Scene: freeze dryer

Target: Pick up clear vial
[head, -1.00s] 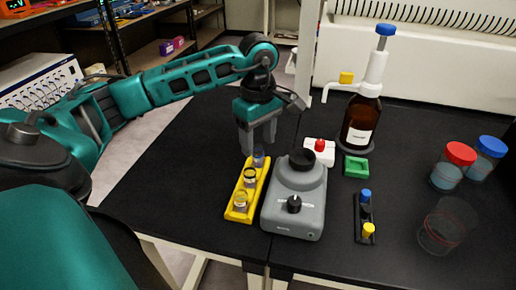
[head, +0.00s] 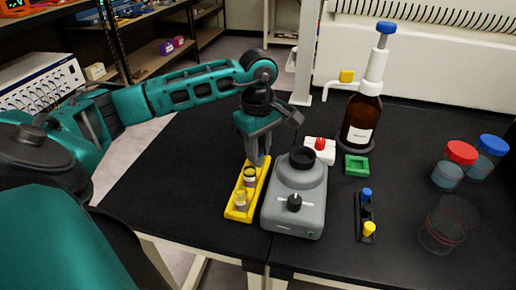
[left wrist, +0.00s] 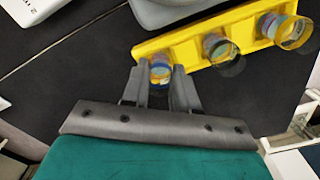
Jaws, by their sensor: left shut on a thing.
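My left gripper (head: 258,150) points down at the far end of the yellow rack (head: 237,214), shut on a clear vial (head: 258,159). In the left wrist view, the fingers close around that vial (left wrist: 160,72) at the rack's left end. Whether the vial is still seated in the rack or slightly raised cannot be told. Two more clear vials stand in the rack, a middle one (head: 250,177) and a near one (head: 241,199); they also show in the left wrist view (left wrist: 218,48). My right gripper is not in view.
A grey mixer-like device (head: 296,195) stands close right of the rack. Behind it are a small white box with a red knob (head: 320,148), a green block (head: 356,165) and a brown bottle (head: 362,120). A dark holder (head: 366,210) and capped jars stand right. The table left of the rack is clear.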

